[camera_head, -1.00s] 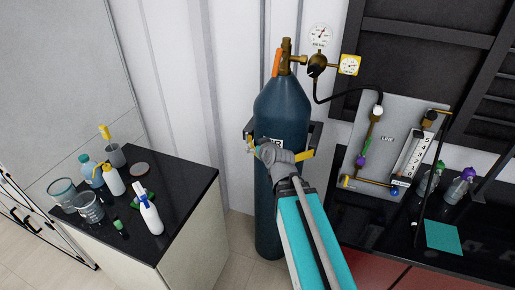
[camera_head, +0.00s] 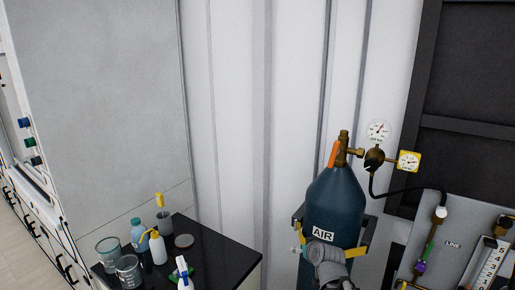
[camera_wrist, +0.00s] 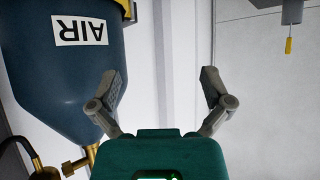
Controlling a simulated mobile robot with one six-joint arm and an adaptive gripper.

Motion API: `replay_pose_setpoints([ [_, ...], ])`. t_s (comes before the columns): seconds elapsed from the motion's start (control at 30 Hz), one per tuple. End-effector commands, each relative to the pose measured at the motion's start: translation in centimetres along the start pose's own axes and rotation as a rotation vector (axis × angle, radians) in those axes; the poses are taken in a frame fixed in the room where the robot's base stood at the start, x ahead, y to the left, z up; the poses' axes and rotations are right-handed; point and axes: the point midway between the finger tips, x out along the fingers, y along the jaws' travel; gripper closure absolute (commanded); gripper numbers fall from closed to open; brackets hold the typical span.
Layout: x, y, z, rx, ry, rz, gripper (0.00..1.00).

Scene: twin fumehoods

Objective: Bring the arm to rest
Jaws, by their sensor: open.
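My gripper (camera_wrist: 161,88) is open and empty in the wrist view, its two fingers spread apart with a pale wall behind them. In the head view, part of my grey wrist shows at the bottom edge, in front of the blue gas cylinder. I cannot make out the fingers clearly there. The cylinder (camera_head: 336,200) stands upright with an AIR label. In the wrist view the cylinder (camera_wrist: 55,85) appears upside down, close to the left of the fingers. I see no contact between them.
A regulator (camera_head: 374,160) with two gauges sits at the cylinder's top. A panel (camera_head: 462,235) with tubing is at the right. A black-topped bench (camera_head: 222,252) with several bottles and beakers (camera_head: 108,250) stands at the left. Wall space above the bench is clear.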

Motion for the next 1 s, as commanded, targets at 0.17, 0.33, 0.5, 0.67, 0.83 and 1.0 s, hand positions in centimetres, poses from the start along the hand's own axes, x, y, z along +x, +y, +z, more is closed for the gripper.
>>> replay_pose_setpoints([
  [0.17,-0.1,-1.3,4.0,0.022,-0.198,-0.034,0.01],
  [0.33,-1.1,-2.2,8.3,0.056,-0.424,-0.037,0.01],
  [0.5,-3.0,-2.6,12.2,0.095,-0.65,-0.006,0.01],
  [0.67,-5.1,-2.7,14.9,0.13,-0.83,0.044,0.01],
  [0.83,-6.6,-2.7,16.4,0.156,-0.942,0.086,0.01],
  [1.0,-7.1,-2.7,16.8,0.164,-0.976,0.101,0.01],
])
